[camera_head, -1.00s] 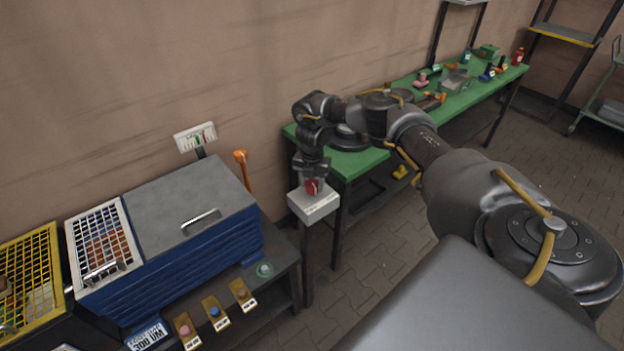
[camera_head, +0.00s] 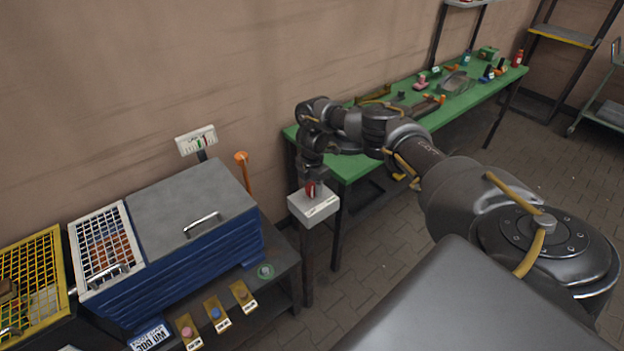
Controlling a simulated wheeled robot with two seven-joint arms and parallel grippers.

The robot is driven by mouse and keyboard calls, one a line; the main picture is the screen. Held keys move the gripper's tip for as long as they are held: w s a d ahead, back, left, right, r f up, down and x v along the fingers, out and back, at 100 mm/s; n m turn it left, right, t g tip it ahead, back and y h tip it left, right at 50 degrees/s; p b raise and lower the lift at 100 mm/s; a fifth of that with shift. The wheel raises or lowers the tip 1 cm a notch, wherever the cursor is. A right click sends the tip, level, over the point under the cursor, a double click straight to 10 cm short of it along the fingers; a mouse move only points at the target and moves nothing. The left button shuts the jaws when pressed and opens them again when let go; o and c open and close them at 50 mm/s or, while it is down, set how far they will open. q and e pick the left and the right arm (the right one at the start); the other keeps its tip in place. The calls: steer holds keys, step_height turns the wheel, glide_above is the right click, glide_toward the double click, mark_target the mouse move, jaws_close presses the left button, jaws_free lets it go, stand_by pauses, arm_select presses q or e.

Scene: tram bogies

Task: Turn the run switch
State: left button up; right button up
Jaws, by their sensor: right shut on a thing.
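The run switch is a red knob (camera_head: 310,189) on top of a pale grey box (camera_head: 314,206) that stands on a dark post. My right gripper (camera_head: 312,184) points down from above and is shut on the red knob. The knob is partly hidden by the fingers, and its exact angle is hard to tell. My left gripper is not in view.
A blue machine with a grey lid (camera_head: 192,205) stands left of the post, with a white mesh basket (camera_head: 104,246) and a small gauge panel (camera_head: 196,140). A green workbench (camera_head: 455,103) with several items stands behind my right arm.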

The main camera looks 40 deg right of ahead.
mark_target(312, 186)
steer(key=shift+d+r, duration=0.1)
steer(key=o, duration=1)
step_height(312, 186, up, 5)
steer(key=shift+w+f+b, duration=0.1)
steer(key=shift+f+b, duration=0.1)
steer(key=shift+b, duration=0.35)
step_height(312, 186, up, 6)
steer(key=shift+r+p, duration=0.1)
steer(key=shift+p, duration=0.55)
